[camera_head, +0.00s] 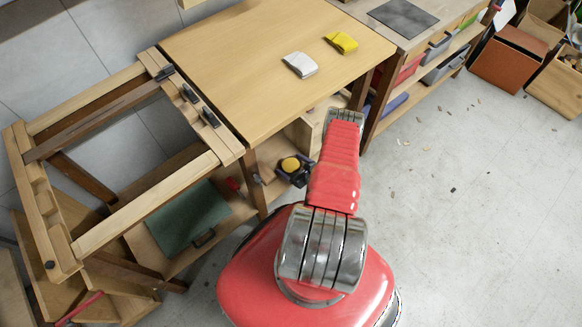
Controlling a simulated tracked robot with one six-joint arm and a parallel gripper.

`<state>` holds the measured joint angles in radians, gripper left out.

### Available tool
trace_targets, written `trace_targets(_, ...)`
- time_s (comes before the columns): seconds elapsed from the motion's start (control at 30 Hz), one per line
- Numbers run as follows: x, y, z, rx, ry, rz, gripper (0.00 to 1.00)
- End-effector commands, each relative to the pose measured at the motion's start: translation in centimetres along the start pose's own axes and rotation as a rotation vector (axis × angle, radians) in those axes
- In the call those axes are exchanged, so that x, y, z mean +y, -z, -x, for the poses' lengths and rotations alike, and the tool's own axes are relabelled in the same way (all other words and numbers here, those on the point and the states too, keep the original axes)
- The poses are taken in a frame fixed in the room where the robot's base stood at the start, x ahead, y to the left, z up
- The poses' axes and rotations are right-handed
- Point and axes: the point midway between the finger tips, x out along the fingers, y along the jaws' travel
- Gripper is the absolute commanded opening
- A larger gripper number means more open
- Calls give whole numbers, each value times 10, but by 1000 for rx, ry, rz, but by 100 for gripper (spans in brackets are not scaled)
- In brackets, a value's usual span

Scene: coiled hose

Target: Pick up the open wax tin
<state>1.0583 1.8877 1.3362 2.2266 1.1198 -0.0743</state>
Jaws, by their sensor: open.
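I cannot make out an open wax tin for certain. A small dark object with a round yellow top (291,165) sits low beside the workbench leg, left of my red arm; I cannot tell whether it is the tin. On the wooden workbench (235,75) lie a pale grey-white folded-looking piece (300,65) and a yellow one (342,42), apart from each other. My arm reaches from my red base toward the bench's front right corner. My gripper does not show; the arm's far end is a metal joint.
A wooden frame with black clamps (190,93) stands left of the bench, over a green case (190,220). A shelf unit with grey and red bins (437,47) is at the back right. Boxes (508,60) stand far right. The grey floor (470,220) at right is mostly clear, with small scraps.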

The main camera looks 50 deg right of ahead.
Motion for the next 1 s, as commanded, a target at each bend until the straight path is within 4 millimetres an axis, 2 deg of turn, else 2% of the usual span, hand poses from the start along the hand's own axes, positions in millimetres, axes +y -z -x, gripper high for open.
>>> trace_targets(0.2,0,0,0,0,0,0,87)
trace_targets(1.0,0,0,0,0,0,0,31)
